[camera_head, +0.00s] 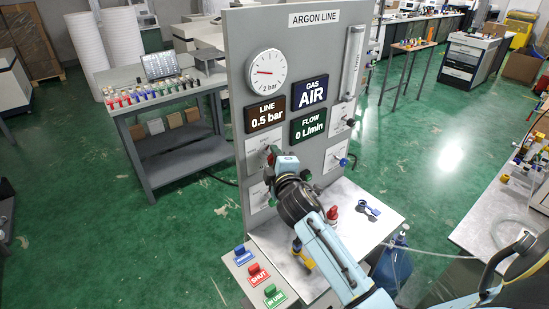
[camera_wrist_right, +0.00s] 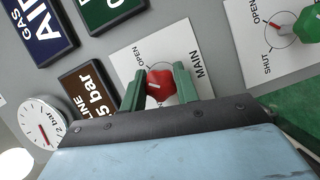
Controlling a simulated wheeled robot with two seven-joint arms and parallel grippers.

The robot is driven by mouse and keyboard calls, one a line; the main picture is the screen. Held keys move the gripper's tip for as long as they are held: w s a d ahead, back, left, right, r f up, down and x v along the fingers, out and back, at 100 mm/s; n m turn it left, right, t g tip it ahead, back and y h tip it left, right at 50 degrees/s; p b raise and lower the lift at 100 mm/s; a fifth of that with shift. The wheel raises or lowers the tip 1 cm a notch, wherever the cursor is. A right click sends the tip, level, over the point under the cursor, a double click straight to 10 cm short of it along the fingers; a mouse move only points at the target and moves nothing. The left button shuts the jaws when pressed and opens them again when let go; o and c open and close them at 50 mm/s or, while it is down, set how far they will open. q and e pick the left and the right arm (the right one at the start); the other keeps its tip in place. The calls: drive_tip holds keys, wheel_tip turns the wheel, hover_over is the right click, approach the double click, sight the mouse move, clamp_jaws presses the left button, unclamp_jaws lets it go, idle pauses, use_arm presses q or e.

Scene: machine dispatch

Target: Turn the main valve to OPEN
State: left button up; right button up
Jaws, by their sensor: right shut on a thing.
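The main valve (camera_wrist_right: 160,84) has a red knob with a white mark on a white plate lettered OPEN and MAIN in the right wrist view. My right gripper (camera_wrist_right: 159,85) has its two green fingers on either side of the knob and is shut on it. The plate's other lettering is hidden behind the gripper. In the head view my right gripper (camera_head: 272,156) is at the left of the grey ARGON LINE panel (camera_head: 238,60), covering the knob. The displays read LINE 0.5 bar (camera_head: 265,114), GAS AIR (camera_head: 310,92) and FLOW 0 L/min (camera_head: 308,125). My left gripper is not in view.
A neighbouring valve with a green knob (camera_wrist_right: 307,26) is close at the right in the wrist view. Below the panel, a bench (camera_head: 390,214) holds a red item (camera_head: 332,214) and a blue tool (camera_head: 369,209). Coloured tags, including a red SHUT tag (camera_head: 258,273), lie in front.

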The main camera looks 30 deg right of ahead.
drive_tip(key=shift+f+m+g+y, duration=0.1)
drive_tip(key=shift+m+g+y, duration=0.6)
drive_tip(key=shift+m, duration=1)
drive_tip(key=o, duration=1)
drive_tip(key=shift+c, duration=0.2)
drive_tip(key=b+v, duration=0.1)
drive_tip(key=v, duration=1.2)
drive_tip(key=shift+s+b, duration=0.2)
drive_tip(key=shift+b, duration=0.15)
